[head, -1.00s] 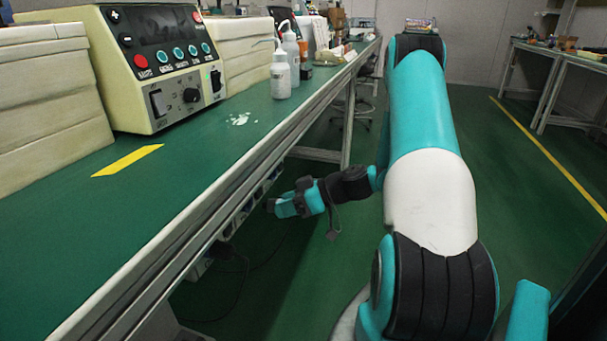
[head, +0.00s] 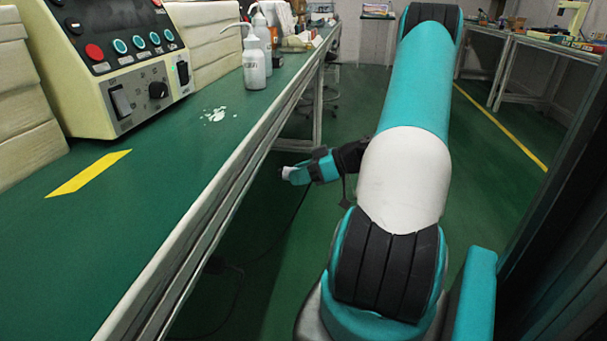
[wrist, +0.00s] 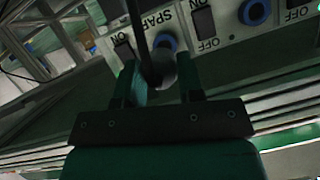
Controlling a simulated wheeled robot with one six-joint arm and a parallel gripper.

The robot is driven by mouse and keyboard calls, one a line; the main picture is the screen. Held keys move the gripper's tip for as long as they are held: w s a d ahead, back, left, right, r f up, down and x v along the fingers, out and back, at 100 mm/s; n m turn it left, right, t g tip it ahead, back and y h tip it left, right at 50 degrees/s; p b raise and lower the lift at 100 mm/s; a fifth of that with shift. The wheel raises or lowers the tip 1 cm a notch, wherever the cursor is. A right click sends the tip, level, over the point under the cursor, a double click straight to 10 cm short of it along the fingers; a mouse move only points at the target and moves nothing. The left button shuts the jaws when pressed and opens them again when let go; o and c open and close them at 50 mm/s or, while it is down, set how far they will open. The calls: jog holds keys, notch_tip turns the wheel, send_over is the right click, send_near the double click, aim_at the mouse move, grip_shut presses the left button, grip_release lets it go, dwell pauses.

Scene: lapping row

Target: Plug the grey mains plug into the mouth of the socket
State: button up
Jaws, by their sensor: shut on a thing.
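My gripper (head: 290,174) is low beside the bench's right edge in the head view. In the wrist view my gripper (wrist: 160,88) is shut on the grey mains plug (wrist: 163,68), which sits between its fingers. The plug also shows as a small pale end in the head view (head: 287,171). A black cable passes across the plug. Just beyond the plug is a socket mouth with a blue ring (wrist: 165,41), beside the label SPARE, partly covered by the plug. I cannot tell whether plug and socket touch.
A second blue-ringed socket (wrist: 254,12) and rocker switches (wrist: 204,23) share the pale strip. The green bench (head: 150,215) carries a control unit (head: 120,60) and white bottles (head: 254,62). Dark cable hangs under the bench.

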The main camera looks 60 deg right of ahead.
jog(key=shift+w+a, duration=0.3)
jog(key=shift+w, duration=0.45)
jog(key=shift+w+a, duration=0.35)
jog(key=shift+w, duration=0.35)
jog(key=shift+w+a, duration=0.3)
jog(key=shift+w, duration=0.45)
jog(key=shift+w+a, duration=0.25)
jog(key=shift+w, duration=0.3)
jog(key=shift+w+a, duration=0.2)
jog(key=shift+w, duration=0.35)
jog(key=o, duration=1)
jog(key=p, duration=0.4)
send_near(284, 171)
jog(key=s+d, duration=0.1)
jog(key=s+d+r, duration=0.1)
jog(key=shift+s+d+r, duration=0.25)
jog(key=shift+d+r, duration=0.1)
